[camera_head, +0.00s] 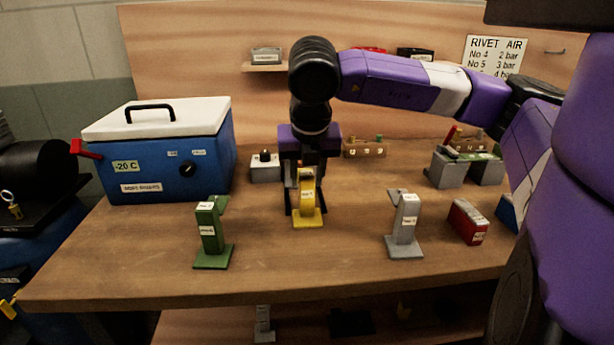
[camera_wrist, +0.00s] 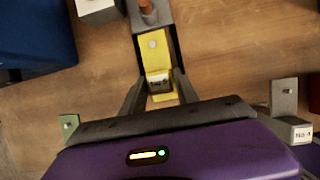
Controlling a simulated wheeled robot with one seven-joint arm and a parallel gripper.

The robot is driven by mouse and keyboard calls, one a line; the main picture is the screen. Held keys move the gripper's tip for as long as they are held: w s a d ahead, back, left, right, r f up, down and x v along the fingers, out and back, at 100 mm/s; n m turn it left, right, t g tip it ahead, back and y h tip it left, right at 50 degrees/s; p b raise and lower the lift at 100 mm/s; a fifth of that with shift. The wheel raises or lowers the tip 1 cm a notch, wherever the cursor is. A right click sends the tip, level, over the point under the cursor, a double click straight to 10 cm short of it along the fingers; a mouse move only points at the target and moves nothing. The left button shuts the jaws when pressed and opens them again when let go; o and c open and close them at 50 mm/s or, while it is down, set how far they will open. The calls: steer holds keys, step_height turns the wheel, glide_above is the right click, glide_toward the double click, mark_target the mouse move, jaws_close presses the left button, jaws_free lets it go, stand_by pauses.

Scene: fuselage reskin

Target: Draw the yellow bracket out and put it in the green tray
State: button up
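The yellow bracket (camera_head: 308,208) stands upright on the wooden bench in the middle, with a white label on its face. In the wrist view the yellow bracket (camera_wrist: 156,54) shows from above, with a grey part and a brown peg (camera_wrist: 146,7) at its far end. My gripper (camera_head: 305,212) points down over the bracket, one finger on each side. In the wrist view my gripper (camera_wrist: 160,88) is open, and gaps seem to show beside the bracket. Whether a finger touches it I cannot tell. I cannot make out a green tray in either view.
A green bracket (camera_head: 210,236) stands front left and a grey bracket (camera_head: 405,228) front right. A blue cooler (camera_head: 170,160) fills the back left. A red box (camera_head: 467,222) and a grey fixture (camera_head: 447,170) are at right.

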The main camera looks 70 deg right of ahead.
steer(key=shift+o, duration=1.2)
steer(key=shift+r, duration=0.1)
steer(key=v, duration=0.7)
steer(key=shift+a+r, duration=0.15)
steer(key=shift+r, duration=0.1)
steer(key=shift+s, duration=0.1)
